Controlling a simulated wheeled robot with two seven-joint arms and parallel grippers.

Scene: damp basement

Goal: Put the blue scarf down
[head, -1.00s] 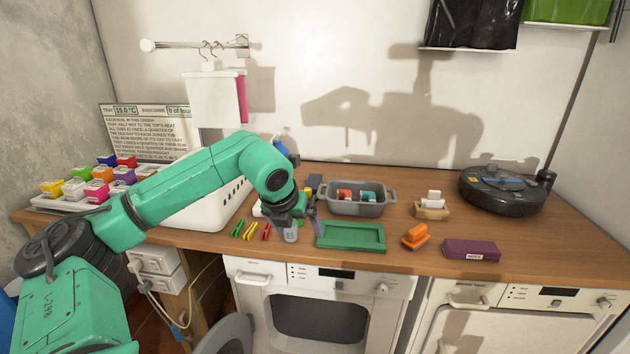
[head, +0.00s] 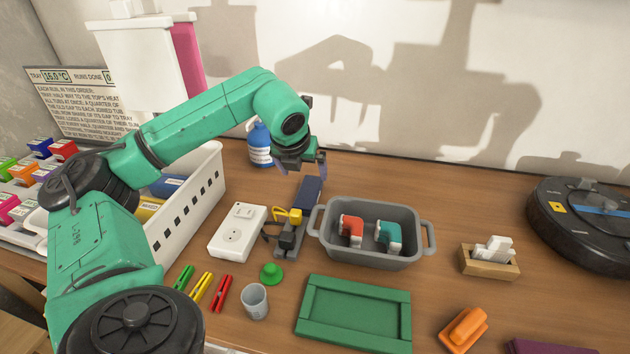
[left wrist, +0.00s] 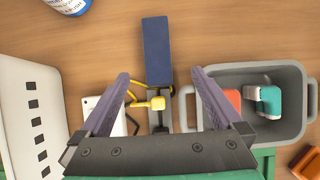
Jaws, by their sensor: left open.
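My left gripper (head: 300,168) is open and empty above the back of the worktop. In the left wrist view its two purple fingers (left wrist: 160,76) are spread, with nothing between them. A dark blue flat oblong (head: 308,192) lies just below and ahead of the fingers, at the far end of a small grey device; it also shows in the left wrist view (left wrist: 157,50). I cannot tell whether it is cloth. No piece is clearly a blue scarf. A blue item (head: 168,186) lies in the white basket (head: 205,195), partly hidden by my arm. My right gripper is out of view.
A grey tub (head: 428,238) holds a red and a teal piece. A blue bottle (head: 259,147) is behind.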

